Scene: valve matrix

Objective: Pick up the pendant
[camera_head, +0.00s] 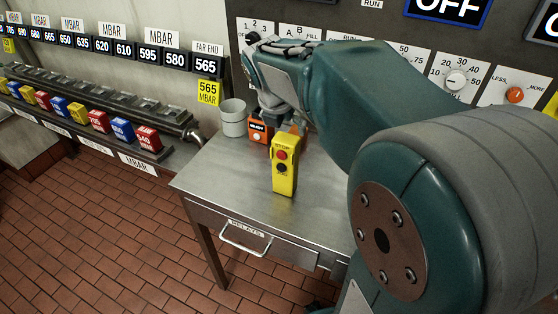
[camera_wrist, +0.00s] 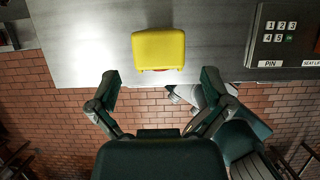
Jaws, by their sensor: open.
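The pendant (camera_head: 285,168) is a yellow control box with a red STOP button and a black button, standing upright near the front of the metal table (camera_head: 225,178). In the head view, my gripper (camera_head: 276,112) hangs behind the pendant, partly hidden by my arm. I see no contact with the pendant.
A small orange box (camera_head: 258,131) and a grey cup-like container (camera_head: 233,113) stand at the back left of the table. A keypad panel (camera_wrist: 285,38) shows at the right in the wrist view. A rack of coloured blocks (camera_head: 99,121) lines the left wall.

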